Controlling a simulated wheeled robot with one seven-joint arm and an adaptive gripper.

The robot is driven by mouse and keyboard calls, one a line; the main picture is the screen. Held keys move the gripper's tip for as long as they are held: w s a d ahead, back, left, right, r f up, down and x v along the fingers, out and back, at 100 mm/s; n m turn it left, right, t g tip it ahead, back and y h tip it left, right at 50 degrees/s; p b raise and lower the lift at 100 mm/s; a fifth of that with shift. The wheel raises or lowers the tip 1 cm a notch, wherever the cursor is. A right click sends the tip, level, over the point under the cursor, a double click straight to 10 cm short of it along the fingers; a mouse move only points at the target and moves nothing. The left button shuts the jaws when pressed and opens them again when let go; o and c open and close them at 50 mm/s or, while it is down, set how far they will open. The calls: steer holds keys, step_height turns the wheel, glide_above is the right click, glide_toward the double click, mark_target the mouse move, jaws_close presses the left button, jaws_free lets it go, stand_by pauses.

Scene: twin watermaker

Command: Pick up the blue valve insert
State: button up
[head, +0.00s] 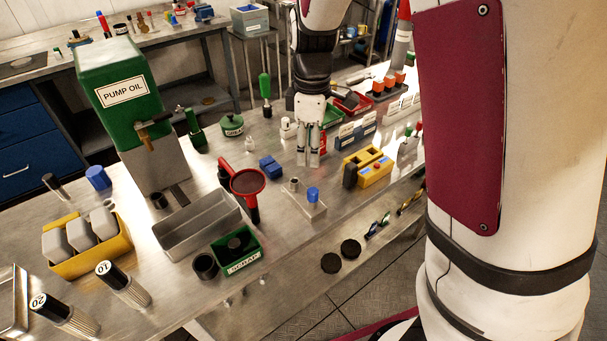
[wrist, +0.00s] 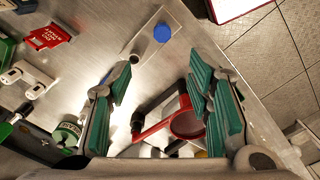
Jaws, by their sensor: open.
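A blue cylindrical piece (head: 313,194), which looks like the blue valve insert, stands upright on a small pale plate (head: 311,208) near the table's front edge. In the wrist view its round blue top (wrist: 162,33) shows beyond my fingertips, slightly above the gap between them. A small metal cylinder (head: 294,184) stands on the same plate. My gripper (head: 308,162) is open and empty, pointing down over the table behind the plate. In the wrist view my gripper (wrist: 162,65) shows its green-padded fingers spread apart. It does not touch the blue piece.
A yellow block (head: 375,175) is to the right. A green scrap bin (head: 254,259) and grey tray (head: 196,224) are at left.

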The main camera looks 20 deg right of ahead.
glide_above(313, 191)
steer(key=f, duration=0.8)
steer(key=shift+w+a+f, duration=0.15)
steer(key=shift+w+a, duration=0.1)
steer(key=shift+w, duration=0.15)
steer(key=shift+s+d+f+p, duration=0.1)
steer(key=shift+s+f, duration=0.05)
steer(key=shift+f, duration=0.75)
steer(key=shift+s+d+f+p, duration=0.1)
steer(key=shift+f, duration=0.8)
steer(key=shift+s+d+f+p, duration=0.1)
steer(key=shift+s+f, duration=0.05)
steer(key=shift+f, duration=0.75)
jaws_close()
